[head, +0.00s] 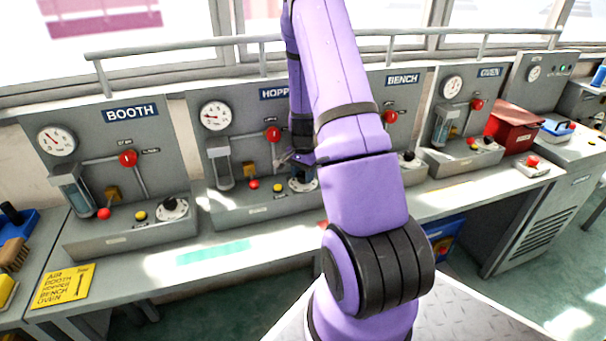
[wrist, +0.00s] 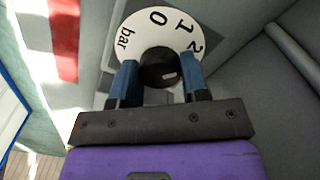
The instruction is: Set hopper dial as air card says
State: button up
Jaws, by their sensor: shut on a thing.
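The hopper panel (head: 240,125) stands second from the left, with a round gauge, a red knob and a white-faced dial (head: 303,185) at its lower right. My gripper (head: 296,160) reaches down to that dial. In the wrist view my gripper (wrist: 160,72) has its two blue fingers shut on the dial's black knob (wrist: 160,66). The dial face (wrist: 140,28) shows 0, 1, 2 and "bar"; part is hidden by the fingers and knob. The yellow air card (head: 62,286) lies at the bench's left end, listing booth, hopper, bench and oven; its settings are too small to read.
The booth panel (head: 115,150) stands to the left, with the bench and oven (head: 465,115) panels to the right. A grey rail (head: 200,51) runs above them. A red box (head: 510,125) stands beyond. The bench front is mostly clear.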

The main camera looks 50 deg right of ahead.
aim_at(303, 174)
jog(key=n, duration=0.5)
jog(key=shift+n, duration=0.3)
dwell(0.4)
jog(key=o, duration=0.9)
notch_tip(303, 174, up, 11)
jog(key=shift+f, duration=0.1)
